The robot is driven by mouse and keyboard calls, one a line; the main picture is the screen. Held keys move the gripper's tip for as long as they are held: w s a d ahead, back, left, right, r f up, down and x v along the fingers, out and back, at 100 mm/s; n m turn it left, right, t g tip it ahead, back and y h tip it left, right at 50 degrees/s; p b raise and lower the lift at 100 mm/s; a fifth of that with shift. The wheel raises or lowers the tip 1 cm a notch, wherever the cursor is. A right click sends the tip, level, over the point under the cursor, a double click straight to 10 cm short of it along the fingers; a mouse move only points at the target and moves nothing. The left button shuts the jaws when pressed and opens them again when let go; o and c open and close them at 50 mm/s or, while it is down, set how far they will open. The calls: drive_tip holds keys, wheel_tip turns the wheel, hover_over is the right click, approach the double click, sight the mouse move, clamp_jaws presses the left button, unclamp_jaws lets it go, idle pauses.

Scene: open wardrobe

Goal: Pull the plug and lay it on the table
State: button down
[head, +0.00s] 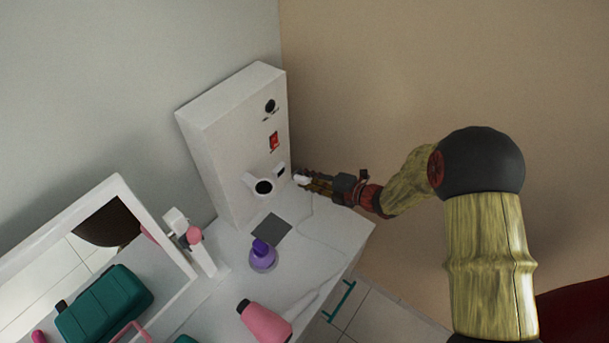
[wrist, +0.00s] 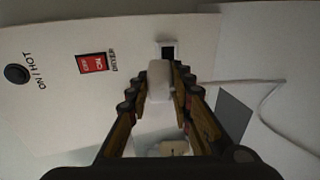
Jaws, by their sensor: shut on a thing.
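A white plug (wrist: 158,80) sits between the two fingers of my gripper (wrist: 162,88), which is shut on it. In the head view the plug (head: 301,178) shows as a small white piece at the tip of my gripper (head: 308,182). The dark socket (wrist: 168,50) is just beyond the plug in the wrist view. In the head view the socket (head: 281,171) is on the white box's front, and the plug appears a little apart from it. A white cord (wrist: 272,108) lies across the white table (head: 340,228).
The white box (head: 230,140) has a black knob (head: 270,106), a red switch (head: 274,141) and a round holder (head: 264,187). A dark square (head: 271,228), a purple bottle (head: 262,257) and a pink dryer (head: 265,322) are on the table. The right table edge is mostly clear.

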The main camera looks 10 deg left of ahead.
drive_tip(key=s+d+f+h, duration=0.1)
drive_tip(key=d+f+h, duration=0.2)
drive_tip(key=f, duration=0.4)
drive_tip(key=shift+d+f+g, duration=0.15)
drive_tip(key=shift+d+g, duration=0.15)
drive_tip(key=shift+d, duration=0.1)
drive_tip(key=shift+m, duration=0.3)
wheel_tip(320, 180, down, 6)
drive_tip(key=b, duration=0.6)
drive_tip(key=shift+f, duration=0.15)
drive_tip(key=c, duration=1.5)
unclamp_jaws()
drive_tip(key=shift+o, duration=0.5)
drive_tip(key=shift+o, duration=1.1)
drive_tip(key=shift+s, duration=0.1)
